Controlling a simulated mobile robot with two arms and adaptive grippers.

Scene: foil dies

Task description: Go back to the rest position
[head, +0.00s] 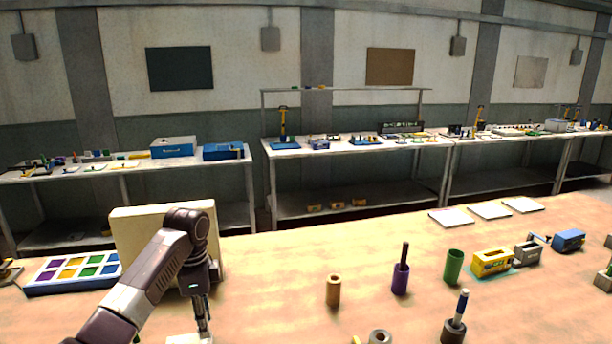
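My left arm comes in from the lower left and bends downward in front of a cream box (140,222). My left gripper (204,322) points down near the bottom edge, just above or beside a pale object (181,340) cut off by the frame. The fingers are small and dark, and I cannot tell whether they are open or touching anything. My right gripper is not in view.
On the wooden table (280,260) a tray of coloured squares (75,270) lies left. A tan cylinder (333,290), purple cup (401,280), green cup (453,266), yellow box (492,262) and dark holder (453,329) stand to the right. Benches line the back wall.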

